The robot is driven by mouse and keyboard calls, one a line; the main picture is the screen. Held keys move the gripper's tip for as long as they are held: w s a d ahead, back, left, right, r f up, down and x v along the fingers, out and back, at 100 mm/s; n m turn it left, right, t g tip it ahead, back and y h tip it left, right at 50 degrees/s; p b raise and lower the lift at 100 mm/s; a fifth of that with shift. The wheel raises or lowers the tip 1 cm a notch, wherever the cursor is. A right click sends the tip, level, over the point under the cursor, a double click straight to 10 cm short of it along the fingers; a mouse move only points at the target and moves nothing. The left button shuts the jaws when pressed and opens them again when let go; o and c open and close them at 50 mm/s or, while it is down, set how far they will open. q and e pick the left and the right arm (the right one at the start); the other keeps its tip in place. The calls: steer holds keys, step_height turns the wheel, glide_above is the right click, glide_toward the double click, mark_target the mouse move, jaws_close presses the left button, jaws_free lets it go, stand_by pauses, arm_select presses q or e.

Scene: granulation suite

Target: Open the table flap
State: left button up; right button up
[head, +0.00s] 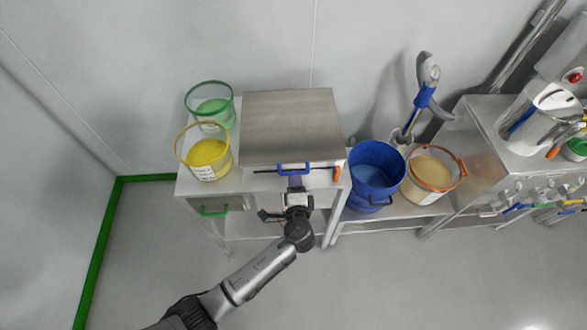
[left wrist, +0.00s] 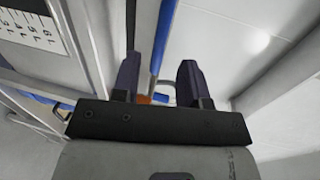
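The flap looks like a broad brushed-steel panel (head: 290,120) on top of the white table (head: 222,187); it seems to lie flat. A blue handle (head: 308,170) runs along its front edge. My left gripper (head: 295,182) is just in front of and below this handle, its dark fingers pointing at it. In the left wrist view the two fingers (left wrist: 158,80) stand apart, with a blue bar (left wrist: 164,40) between them. A gap shows beside the left finger; whether the right finger touches the bar is unclear. My right gripper is not in view.
A green-rimmed bucket (head: 209,87) and a yellow bucket (head: 206,172) stand left of the panel. A blue bin (head: 374,180) and an orange-rimmed bucket (head: 432,194) stand to the right. A green drawer handle (head: 214,211) is below left. The floor in front is clear.

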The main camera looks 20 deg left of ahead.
arm_select(q)
steer(key=x, duration=0.7)
steer(key=shift+w+a+f+b, duration=0.1)
steer(key=shift+b, duration=0.25)
steer(key=c, duration=0.6)
steer(key=shift+f, duration=0.15)
jaws_close()
